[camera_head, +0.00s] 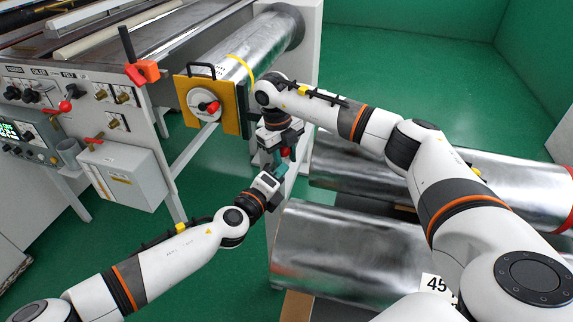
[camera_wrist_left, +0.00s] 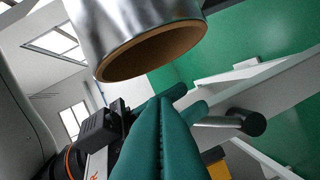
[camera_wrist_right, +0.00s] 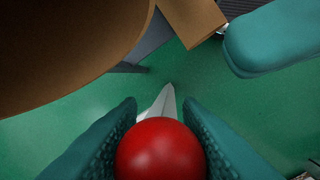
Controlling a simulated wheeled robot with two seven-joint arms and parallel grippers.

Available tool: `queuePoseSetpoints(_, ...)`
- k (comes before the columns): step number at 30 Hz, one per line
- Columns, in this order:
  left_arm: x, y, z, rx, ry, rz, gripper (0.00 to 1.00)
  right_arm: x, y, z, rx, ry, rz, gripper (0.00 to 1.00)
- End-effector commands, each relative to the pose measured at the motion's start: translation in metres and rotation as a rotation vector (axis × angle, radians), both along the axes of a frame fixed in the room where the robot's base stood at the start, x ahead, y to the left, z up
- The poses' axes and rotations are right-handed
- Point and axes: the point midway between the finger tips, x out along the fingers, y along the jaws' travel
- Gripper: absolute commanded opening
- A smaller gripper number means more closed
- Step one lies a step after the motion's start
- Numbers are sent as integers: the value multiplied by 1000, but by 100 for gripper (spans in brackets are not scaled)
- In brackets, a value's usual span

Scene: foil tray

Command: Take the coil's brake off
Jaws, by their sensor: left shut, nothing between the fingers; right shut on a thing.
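My right gripper (camera_wrist_right: 165,130) is shut on a red ball knob (camera_wrist_right: 160,150), seen between its teal fingers in the right wrist view. What the knob is joined to is hidden. In the head view the right gripper (camera_head: 285,152) hangs beside the machine's end, with a bit of red at its fingers. My left gripper (camera_head: 279,165) is just below it, shut and empty. Its teal fingers (camera_wrist_left: 165,125) lie together in the left wrist view. A foil coil (camera_head: 250,55) with a yellow band sits on the machine behind a yellow plate (camera_head: 183,88) with a red knob (camera_head: 208,106).
Two foil rolls (camera_head: 330,245) (camera_head: 500,185) lie at the lower right, close to both arms. A roll with a brown core (camera_wrist_left: 150,55) hangs over the left fingers. A grey rod with a dark end (camera_wrist_left: 235,123) is to their right. The control panel (camera_head: 40,110) stands at left.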

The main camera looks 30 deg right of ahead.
Motion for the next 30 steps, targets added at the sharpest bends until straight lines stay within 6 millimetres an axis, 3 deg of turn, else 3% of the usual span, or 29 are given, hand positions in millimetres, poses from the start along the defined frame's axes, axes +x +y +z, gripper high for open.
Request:
queuePoseSetpoints(3, 7, -15, -1, -2, 1, 2, 0, 1, 0, 2, 1, -7, -1, 0)
queuePoseSetpoints(10, 15, -28, -3, 0, 1, 0, 0, 2, 0, 2, 1, -7, -1, 0)
queuePoseSetpoints(23, 17, -30, -3, 1, 3, 1, 0, 2, 0, 3, 1, -8, -1, 0)
queuePoseSetpoints(30, 30, -24, 4, 0, 1, 7, 0, 1, -1, 3, 1, -7, -1, 0)
